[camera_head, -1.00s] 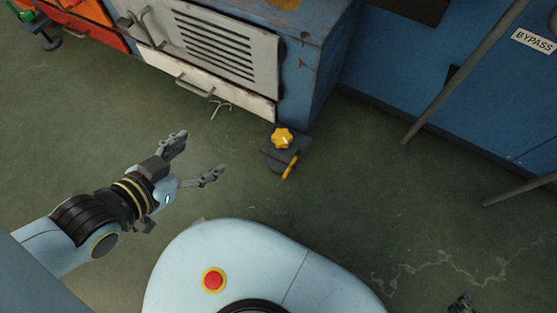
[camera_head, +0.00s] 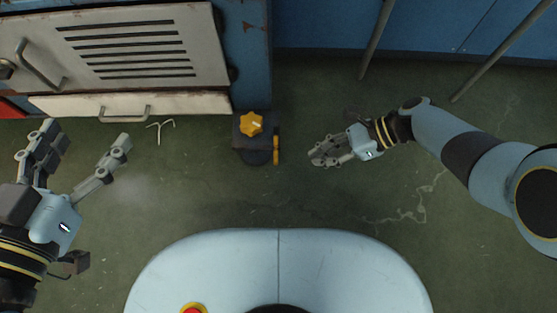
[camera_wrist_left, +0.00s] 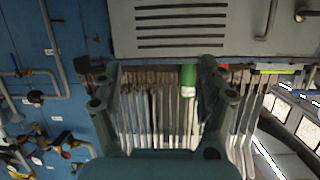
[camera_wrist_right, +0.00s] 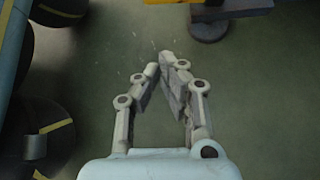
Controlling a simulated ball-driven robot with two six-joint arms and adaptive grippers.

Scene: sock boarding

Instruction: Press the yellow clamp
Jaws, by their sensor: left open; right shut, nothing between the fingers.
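The yellow clamp (camera_head: 251,124) has a yellow star-shaped knob and a yellow lever on a dark base, by the lower corner of the blue cabinet. Its dark base shows at the top of the right wrist view (camera_wrist_right: 208,30), cut by the frame edge. My right gripper (camera_head: 318,155) is shut and empty, to the right of the clamp and apart from it. Its fingertips also meet in the right wrist view (camera_wrist_right: 162,62). My left gripper (camera_head: 85,140) is open and empty at the far left, well apart from the clamp. Its spread fingers show in the left wrist view (camera_wrist_left: 155,75).
A white louvred panel (camera_head: 190,50) and a drawer with a handle (camera_head: 122,113) stand behind my left gripper. A small white forked item (camera_head: 162,126) lies below the drawer. Grey slanted poles (camera_head: 376,40) stand at the back right.

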